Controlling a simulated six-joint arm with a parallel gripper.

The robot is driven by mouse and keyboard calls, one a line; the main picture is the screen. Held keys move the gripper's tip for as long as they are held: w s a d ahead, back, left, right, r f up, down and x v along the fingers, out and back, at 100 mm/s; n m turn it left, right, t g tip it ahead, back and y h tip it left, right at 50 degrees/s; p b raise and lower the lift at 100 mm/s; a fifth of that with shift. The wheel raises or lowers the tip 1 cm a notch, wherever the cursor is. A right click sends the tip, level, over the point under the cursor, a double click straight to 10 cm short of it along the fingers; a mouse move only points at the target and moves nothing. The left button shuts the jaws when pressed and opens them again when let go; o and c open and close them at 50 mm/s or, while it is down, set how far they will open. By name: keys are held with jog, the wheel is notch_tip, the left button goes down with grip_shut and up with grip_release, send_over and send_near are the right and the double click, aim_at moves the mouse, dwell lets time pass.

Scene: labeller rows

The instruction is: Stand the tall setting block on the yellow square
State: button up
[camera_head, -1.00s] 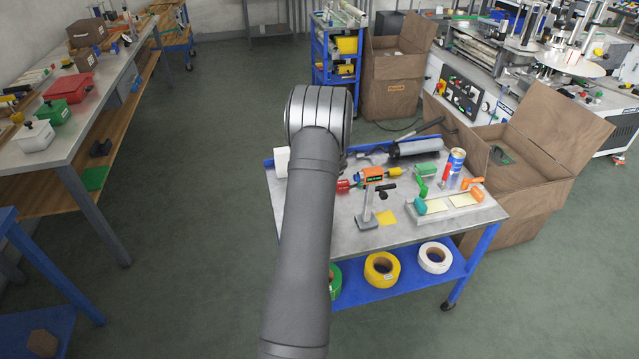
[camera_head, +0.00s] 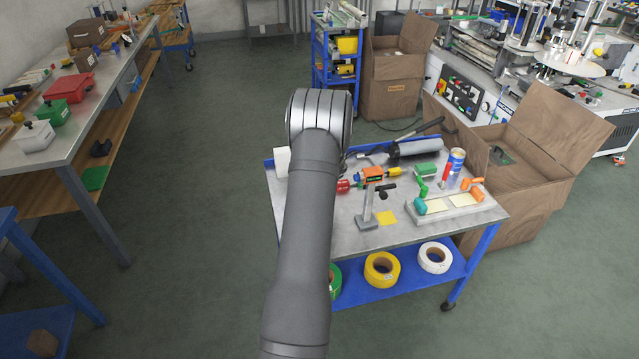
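I cannot tell whether this is the tall setting block or a small tool stand. My arm (camera_head: 305,230) reaches up over the cart's left side and hides part of its top. My gripper is hidden behind the arm, so its state and any held thing do not show.
An orange-and-yellow tool (camera_head: 373,173) lies behind the upright piece. A grey tray (camera_head: 450,206) with teal and orange pieces is to the right of the yellow square. A blue can (camera_head: 456,162) and a dark cylinder tool (camera_head: 415,147) are further back. Tape rolls (camera_head: 382,269) sit below.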

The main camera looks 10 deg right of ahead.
jog(key=shift+f, duration=0.3)
jog(key=o, duration=1.3)
jog(key=v, duration=1.7)
jog(key=shift+s+r, duration=0.15)
jog(key=shift+r, duration=0.05)
jog(key=x, duration=1.7)
jog(key=shift+f, duration=0.15)
